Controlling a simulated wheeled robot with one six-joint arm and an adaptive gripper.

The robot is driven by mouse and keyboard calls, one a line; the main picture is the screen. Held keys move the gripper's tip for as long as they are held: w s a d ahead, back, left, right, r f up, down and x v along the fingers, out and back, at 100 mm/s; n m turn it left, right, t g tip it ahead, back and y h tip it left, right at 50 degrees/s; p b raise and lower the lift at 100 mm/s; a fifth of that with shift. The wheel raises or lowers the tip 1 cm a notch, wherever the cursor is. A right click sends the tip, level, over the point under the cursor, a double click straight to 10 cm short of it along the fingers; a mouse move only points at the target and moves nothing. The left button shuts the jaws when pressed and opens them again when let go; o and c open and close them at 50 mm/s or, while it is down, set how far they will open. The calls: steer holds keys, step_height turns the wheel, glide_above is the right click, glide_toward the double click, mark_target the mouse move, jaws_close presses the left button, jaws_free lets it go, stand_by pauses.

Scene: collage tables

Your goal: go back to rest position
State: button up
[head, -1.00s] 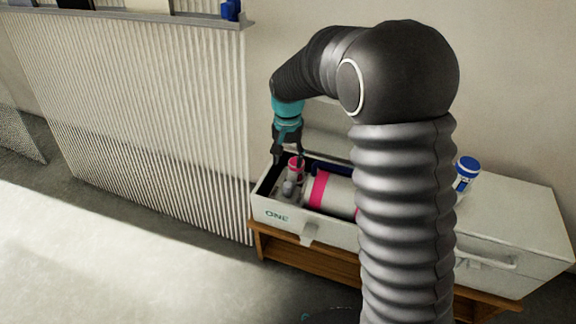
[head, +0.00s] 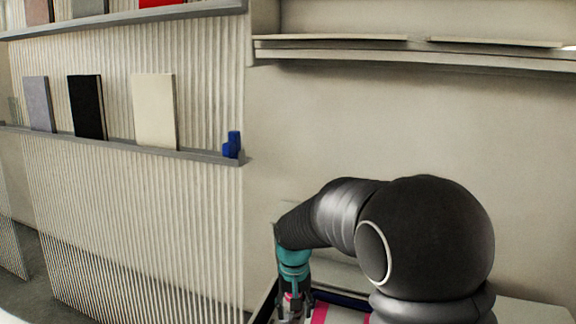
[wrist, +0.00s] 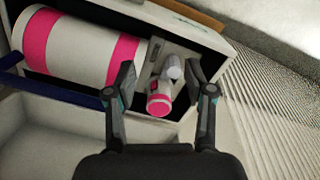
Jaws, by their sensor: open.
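My gripper (wrist: 166,92) is open in the wrist view. Its two fingers stand apart, one on each side of a small white bottle with a pink end (wrist: 160,100); I cannot tell whether they touch it. The bottle lies in an open white drawer (wrist: 181,108) beside a large white cylinder with pink bands (wrist: 84,47). In the head view my gripper (head: 293,308) is low at the bottom edge, over the drawer, and most of the drawer is cut off or hidden by my arm.
A slatted wall panel (head: 140,215) stands left, with a grey ledge (head: 120,144) holding upright books and a blue object (head: 232,145). A long wall shelf (head: 400,52) runs at the upper right. The wall between shelf and arm is bare.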

steer(key=s+d+r+t, duration=0.3)
steer(key=s+d+r, duration=0.4)
steer(key=s, duration=0.4)
steer(key=s+d+r+t, duration=0.3)
steer(key=s+d+r, duration=0.4)
steer(key=s, duration=0.4)
steer(key=shift+s+d+r+m, duration=0.15)
steer(key=shift+r+m, duration=0.15)
steer(key=shift+r, duration=0.4)
